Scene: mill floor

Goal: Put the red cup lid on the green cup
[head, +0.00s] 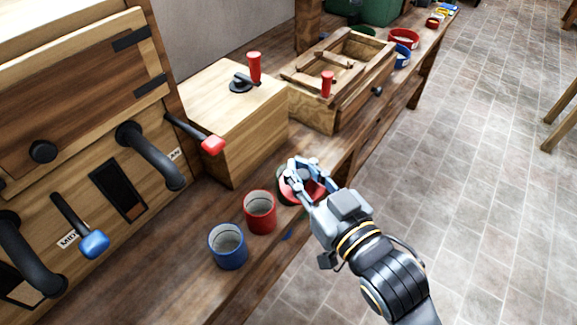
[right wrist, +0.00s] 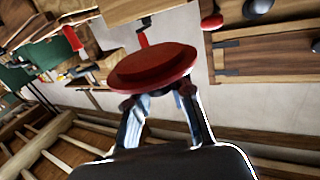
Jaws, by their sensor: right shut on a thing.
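My right gripper (head: 304,176) is shut on the red cup lid (head: 313,189). In the right wrist view the round red lid (right wrist: 152,68) sits between the fingertips of my right gripper (right wrist: 160,95). The green cup (head: 281,186) stands on the bench right of the red cup, mostly hidden behind the gripper and lid. In the head view the lid overlaps the cup's top; I cannot tell whether they touch. My left gripper is not in view.
A red cup (head: 260,214) and a blue cup (head: 228,247) stand open on the bench (head: 180,285) left of the green cup.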

